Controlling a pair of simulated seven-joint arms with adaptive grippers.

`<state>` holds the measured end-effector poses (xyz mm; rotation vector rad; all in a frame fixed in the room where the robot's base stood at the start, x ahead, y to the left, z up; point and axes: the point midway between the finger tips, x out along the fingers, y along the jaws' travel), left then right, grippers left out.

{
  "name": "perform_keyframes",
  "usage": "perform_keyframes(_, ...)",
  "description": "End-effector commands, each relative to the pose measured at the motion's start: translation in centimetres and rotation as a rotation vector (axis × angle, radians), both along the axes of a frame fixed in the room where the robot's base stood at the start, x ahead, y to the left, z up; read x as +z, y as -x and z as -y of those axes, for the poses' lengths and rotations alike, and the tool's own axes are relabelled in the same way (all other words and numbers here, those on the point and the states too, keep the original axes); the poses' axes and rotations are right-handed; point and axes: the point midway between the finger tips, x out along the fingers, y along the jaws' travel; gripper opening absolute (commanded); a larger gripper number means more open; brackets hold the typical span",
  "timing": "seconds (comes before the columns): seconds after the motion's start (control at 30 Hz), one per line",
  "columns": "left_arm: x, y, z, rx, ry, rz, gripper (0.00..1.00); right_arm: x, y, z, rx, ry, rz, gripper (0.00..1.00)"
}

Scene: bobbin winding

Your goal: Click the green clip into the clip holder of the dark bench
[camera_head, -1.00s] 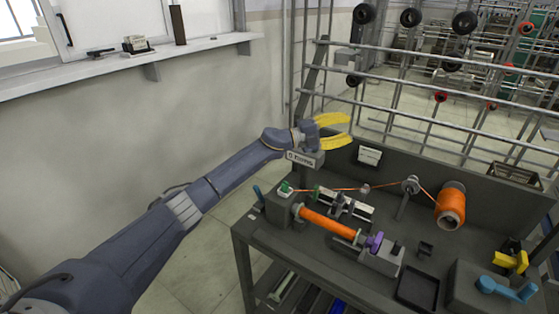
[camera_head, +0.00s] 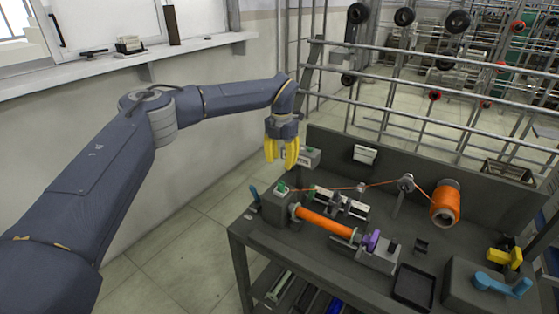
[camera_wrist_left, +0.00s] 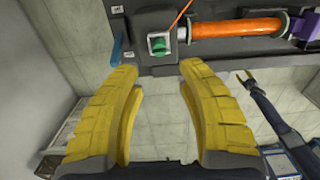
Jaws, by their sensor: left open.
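A small green piece (camera_head: 282,188) sits in a pale square mount on the block at the left end of the dark bench (camera_head: 291,239). It also shows in the left wrist view (camera_wrist_left: 158,46). I cannot tell if it is the clip or seated in a clip holder. My left gripper (camera_head: 281,163) has yellow fingers, points down, and is open and empty, above and left of that block. In the left wrist view its fingers (camera_wrist_left: 160,75) are wide apart, with the green piece beyond the gap.
An orange roller (camera_head: 327,222) runs along the bench to a purple part (camera_head: 371,240). Orange thread passes from a spool (camera_head: 445,204) over guides to the left block. A blue lever (camera_head: 255,194) stands at the bench's left end. A tray (camera_head: 414,289) lies at the right.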

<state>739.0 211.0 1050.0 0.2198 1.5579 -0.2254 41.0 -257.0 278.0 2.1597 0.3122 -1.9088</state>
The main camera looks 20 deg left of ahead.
Motion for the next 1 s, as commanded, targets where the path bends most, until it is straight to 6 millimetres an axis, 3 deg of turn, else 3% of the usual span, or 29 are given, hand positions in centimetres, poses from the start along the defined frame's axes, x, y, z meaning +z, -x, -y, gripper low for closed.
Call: perform_keyframes(1.0,-8.4,0.0,-0.1,0.001,-0.005,-0.002,0.38,0.0,0.0,0.0,0.0,0.0,0.0,0.44)
